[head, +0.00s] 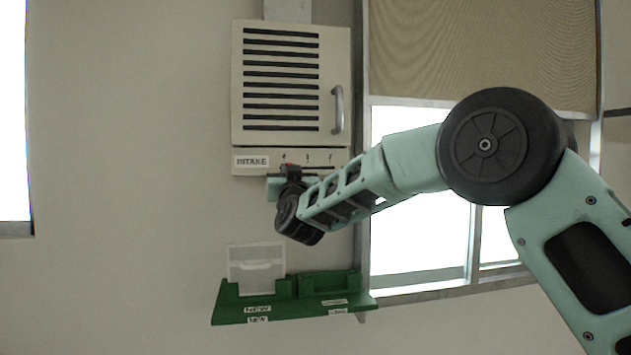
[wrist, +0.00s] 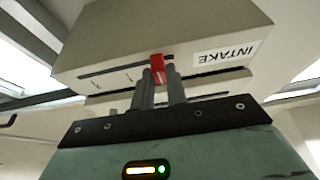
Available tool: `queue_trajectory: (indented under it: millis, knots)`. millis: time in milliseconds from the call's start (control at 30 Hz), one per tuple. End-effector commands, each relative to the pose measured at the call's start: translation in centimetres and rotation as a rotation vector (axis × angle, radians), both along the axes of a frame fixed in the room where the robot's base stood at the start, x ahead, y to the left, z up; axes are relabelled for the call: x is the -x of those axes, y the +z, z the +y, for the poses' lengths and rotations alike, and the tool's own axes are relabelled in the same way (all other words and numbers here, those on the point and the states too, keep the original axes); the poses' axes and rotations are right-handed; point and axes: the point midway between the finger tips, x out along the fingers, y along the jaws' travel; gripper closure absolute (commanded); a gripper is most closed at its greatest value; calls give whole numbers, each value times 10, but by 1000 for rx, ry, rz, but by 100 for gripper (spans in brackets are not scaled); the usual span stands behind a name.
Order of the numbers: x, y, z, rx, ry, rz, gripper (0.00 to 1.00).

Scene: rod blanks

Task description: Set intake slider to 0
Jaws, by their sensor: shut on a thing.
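The intake unit (head: 291,85) is a cream wall box with a louvred front and a strip labelled INTAKE (head: 251,161) along its bottom. The label shows upside down in the wrist view (wrist: 224,53). The red slider knob (wrist: 157,66) sits at the label end of its dark slot (wrist: 112,69), near the leftmost scale mark (head: 284,157) in the head view. The mark's figures are too small to read. My gripper (wrist: 159,78) is shut on the red knob from below.
A green wall shelf (head: 290,307) with a clear bin (head: 256,272) is below my gripper. A window (head: 420,190) with a tan blind (head: 480,50) is to the right, behind my arm.

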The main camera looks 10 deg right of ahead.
Motion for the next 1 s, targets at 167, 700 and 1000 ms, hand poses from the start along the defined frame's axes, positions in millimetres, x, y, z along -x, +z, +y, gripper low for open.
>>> queue_trajectory:
  millis: [167,700,1000]
  knots:
    - [0,1,13,1,0,0,100]
    - [0,1,13,0,1,1,64]
    - [21,-12,13,1,2,1,64]
